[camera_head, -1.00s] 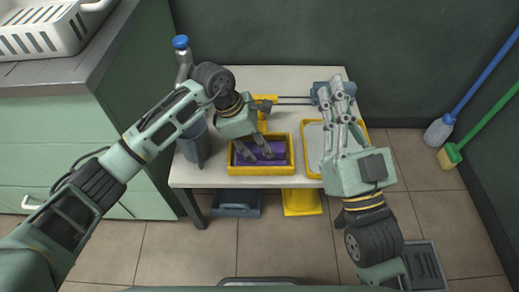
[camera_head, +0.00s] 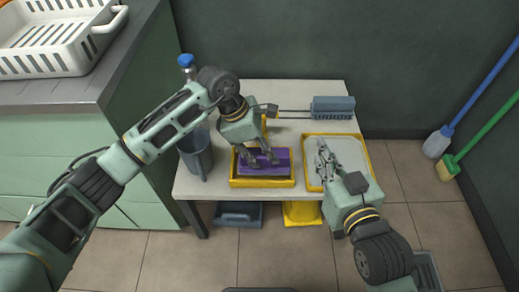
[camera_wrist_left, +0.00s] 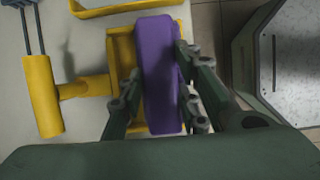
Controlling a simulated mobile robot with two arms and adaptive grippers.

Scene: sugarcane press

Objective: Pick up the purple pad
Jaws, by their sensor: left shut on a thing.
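The purple pad (camera_head: 281,160) is gripped by my left gripper (camera_head: 258,166) at the yellow tray (camera_head: 263,183) on the table. The pad looks raised to about the tray's rim, and part of it is hidden behind the fingers. In the left wrist view the purple pad (camera_wrist_left: 157,60) stands lengthwise between the fingers of my left gripper (camera_wrist_left: 158,102), one on each side, with the yellow tray (camera_wrist_left: 120,48) beneath. My right gripper (camera_head: 326,160) is over the pale, yellow-rimmed tray on the right; its finger gap is unclear.
The yellow-rimmed tray (camera_head: 363,150) stands right of the pad's tray. A blue-grey brush head (camera_head: 333,107) lies behind it. A yellow handle (camera_wrist_left: 43,95) shows in the left wrist view. A grey bin (camera_head: 196,153) stands at the table's left, beside the green cabinet (camera_head: 60,150).

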